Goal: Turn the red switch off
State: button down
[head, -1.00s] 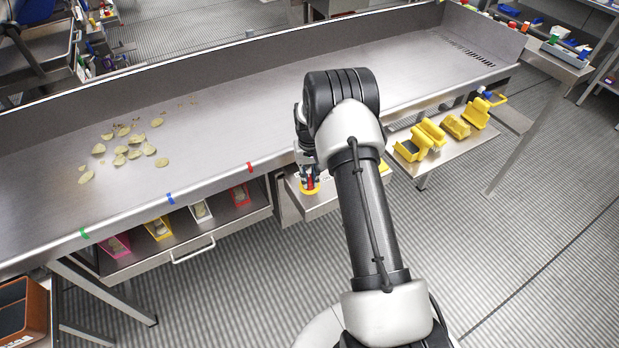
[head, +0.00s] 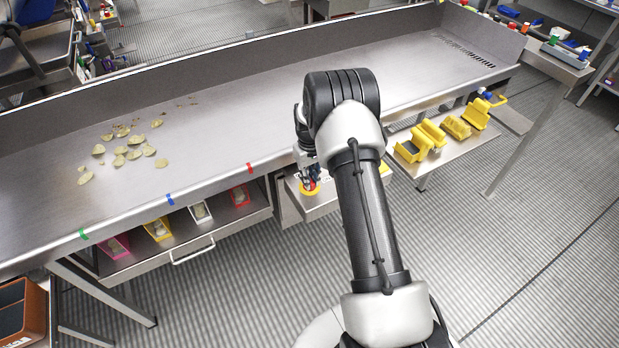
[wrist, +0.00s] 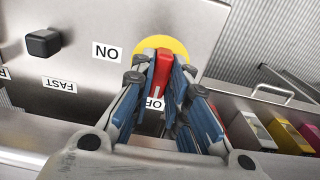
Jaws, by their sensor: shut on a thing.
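The red switch (wrist: 163,68) is a narrow handle on a round yellow plate (wrist: 178,44), set in a metal panel. My gripper (wrist: 161,78) is shut on the red switch, with one blue-padded finger on each side of it. The handle runs down the wrist picture toward a label reading "OF", partly hidden by the fingers. An "ON" label (wrist: 107,52) is to the left of the plate. In the head view, my gripper (head: 310,178) is at the yellow plate (head: 310,189), below the table's front edge; the switch is mostly hidden there.
A black knob (wrist: 43,42) sits left on the panel, near a "FAST" label (wrist: 60,85). A drawer with several coloured bins (head: 157,229) is left of the panel. Yellow scoop-like containers (head: 412,151) stand on a shelf to the right. Chips lie on the metal table (head: 230,120).

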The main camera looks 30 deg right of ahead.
jog(key=c, duration=1.6)
grip_release()
jog(key=shift+o, duration=0.2)
notch_tip(320, 180, up, 12)
